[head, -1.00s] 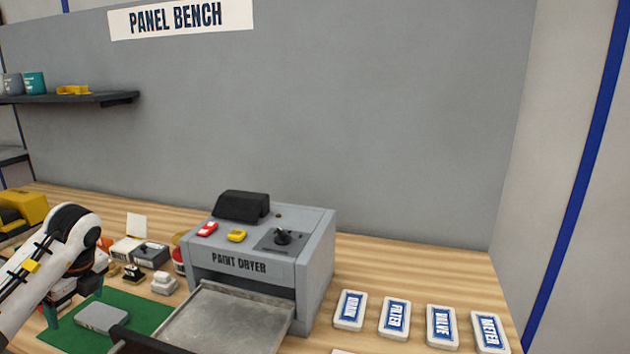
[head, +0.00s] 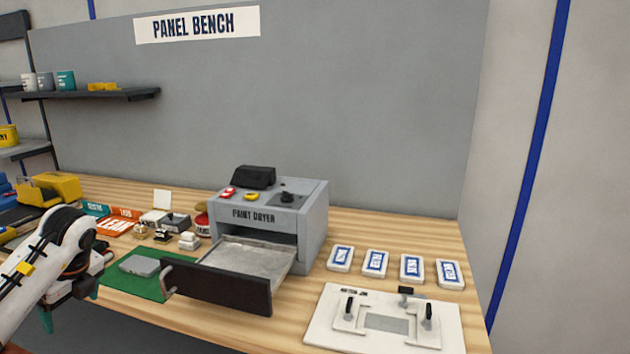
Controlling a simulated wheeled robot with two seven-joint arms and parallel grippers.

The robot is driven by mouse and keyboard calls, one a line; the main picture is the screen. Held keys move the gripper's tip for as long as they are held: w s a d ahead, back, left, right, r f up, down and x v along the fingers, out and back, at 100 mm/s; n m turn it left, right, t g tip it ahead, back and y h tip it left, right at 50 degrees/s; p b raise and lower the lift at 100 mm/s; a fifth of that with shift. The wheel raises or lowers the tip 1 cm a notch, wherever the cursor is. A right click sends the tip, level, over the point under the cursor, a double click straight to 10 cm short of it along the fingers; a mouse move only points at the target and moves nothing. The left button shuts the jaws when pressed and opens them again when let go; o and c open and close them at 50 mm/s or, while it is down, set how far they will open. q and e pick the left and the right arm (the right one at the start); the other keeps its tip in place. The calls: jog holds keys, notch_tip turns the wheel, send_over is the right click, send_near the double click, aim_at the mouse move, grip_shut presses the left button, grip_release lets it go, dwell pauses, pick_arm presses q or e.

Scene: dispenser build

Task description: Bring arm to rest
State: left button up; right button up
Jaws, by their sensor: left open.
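My left gripper (head: 70,306) is at the lower left, with its teal fingertips pointing down. Its jaws are open and I see nothing held between them. It is in front and to the left of the green mat (head: 130,284). A grey flat block (head: 139,265) lies on the mat, apart from the gripper. My white left arm comes in from the left edge. My right gripper is out of view.
The grey paint dryer (head: 312,225) stands mid-bench with its drawer (head: 225,288) pulled out. Several labelled blocks (head: 375,262) lie to its right. A white fixture board (head: 385,318) with black clamps lies at the front right. Small parts crowd the bench behind the mat.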

pick_arm(q)
jog(key=d+f+n+t+h+p, duration=0.2)
jog(key=d+f+t+h+p, duration=0.35)
jog(key=d+f+h, duration=1.6)
jog(key=s+f+n+t+y, duration=0.1)
jog(key=s+f+n+y, duration=0.35)
jog(key=s+f, duration=0.4)
jog(key=s+a+f+n+y, duration=0.1)
jog(key=s+f+n+y, duration=0.4)
jog(key=f, duration=0.6)
jog(key=s+f+n+t+y, duration=0.1)
jog(key=s+f+n+y, duration=0.2)
jog(key=s+f+y, duration=0.5)
jog(key=s+d+f+n+g, duration=0.1)
jog(key=s+f+g, duration=0.3)
jog(key=s, duration=0.9)
jog(key=s+d+f+n+g+p, duration=0.1)
jog(key=s+f+n+g, duration=0.2)
jog(key=s, duration=1)
notch_tip(320, 180, down, 2)
jog(key=shift+s+f+g+p, duration=0.1)
jog(key=shift+s+g+p, duration=0.1)
jog(key=shift+g+p, duration=0.15)
